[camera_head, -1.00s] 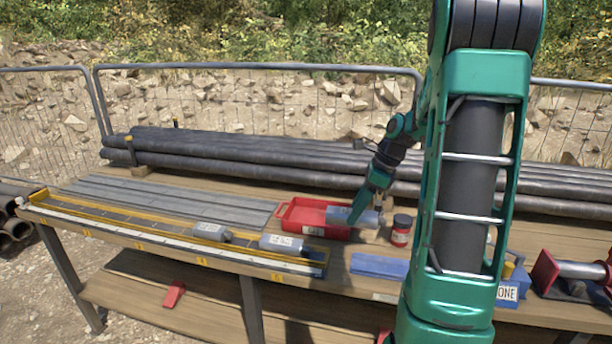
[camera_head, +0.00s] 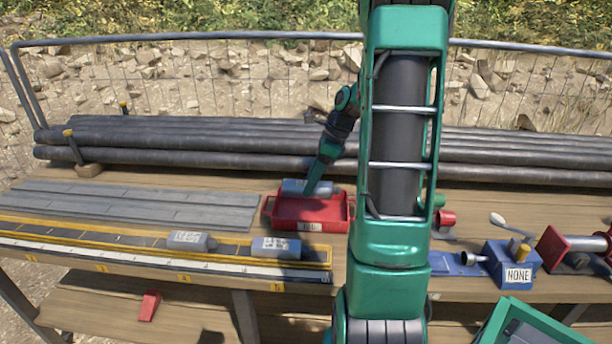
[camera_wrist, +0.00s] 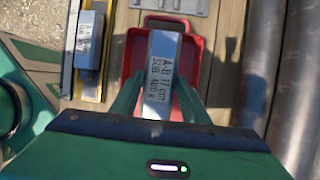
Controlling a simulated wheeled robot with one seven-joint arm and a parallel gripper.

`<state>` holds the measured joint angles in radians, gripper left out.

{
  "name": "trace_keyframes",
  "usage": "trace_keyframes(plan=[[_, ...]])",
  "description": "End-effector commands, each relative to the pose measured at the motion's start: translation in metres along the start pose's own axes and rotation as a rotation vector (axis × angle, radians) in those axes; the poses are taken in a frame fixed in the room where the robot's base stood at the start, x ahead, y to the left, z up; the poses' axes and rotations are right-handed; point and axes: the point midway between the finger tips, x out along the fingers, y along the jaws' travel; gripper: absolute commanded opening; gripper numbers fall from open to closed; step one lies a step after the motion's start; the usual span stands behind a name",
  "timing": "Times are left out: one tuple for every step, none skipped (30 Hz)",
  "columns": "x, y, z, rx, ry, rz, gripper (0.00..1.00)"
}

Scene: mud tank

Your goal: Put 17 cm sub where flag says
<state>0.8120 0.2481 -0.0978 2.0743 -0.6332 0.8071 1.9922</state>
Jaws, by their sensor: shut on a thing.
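The grey 17 cm sub (camera_wrist: 160,80) has "A-B 17 cm SUB" on its face in the wrist view. My gripper (camera_wrist: 158,90) is shut on it, one green finger on each side. The red tray (camera_wrist: 194,88) lies beneath it in that view. In the head view the sub (camera_head: 296,187) is at the back of the red tray (camera_head: 282,221); I cannot tell whether it touches the tray. The tray's front label is too small to read.
Two other grey labelled cylinders (camera_head: 276,248) (camera_head: 188,240) lie along the yellow-edged measuring rack (camera_head: 70,245). Long dark pipes (camera_head: 200,155) lie behind the tray. A red-ended stand (camera_head: 560,250) is at the far right. My arm hides the bench middle.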

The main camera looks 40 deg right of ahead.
Motion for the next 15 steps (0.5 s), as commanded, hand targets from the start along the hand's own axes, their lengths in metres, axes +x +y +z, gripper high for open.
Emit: trace_keyframes(plan=[[0.006, 0.0, -0.002, 0.0, 0.0, 0.003, 0.01], [0.009, 0.0, -0.003, 0.0, 0.0, 0.003, 0.01], [0.014, 0.0, -0.005, -0.001, 0.0, 0.002, 0.01], [0.017, -0.001, -0.006, -0.001, 0.0, 0.003, 0.01], [0.021, -0.001, -0.007, -0.001, 0.0, 0.004, 0.01], [0.025, -0.001, -0.008, -0.001, 0.0, 0.004, 0.01], [0.028, -0.001, -0.009, -0.002, 0.0, 0.003, 0.01], [0.031, -0.001, -0.01, -0.003, 0.0, 0.003, 0.01], [0.035, -0.001, -0.012, -0.004, 0.001, 0.004, 0.01], [0.038, -0.002, -0.013, -0.003, 0.001, 0.003, 0.01], [0.041, -0.002, -0.014, -0.003, 0.001, 0.003, 0.01], [0.044, -0.002, -0.015, -0.003, 0.001, 0.004, 0.01], [0.046, -0.002, -0.016, -0.003, 0.001, 0.004, 0.01], [0.048, -0.002, -0.017, -0.004, 0.001, 0.004, 0.01], [0.051, -0.002, -0.017, -0.005, 0.001, 0.004, 0.01]])
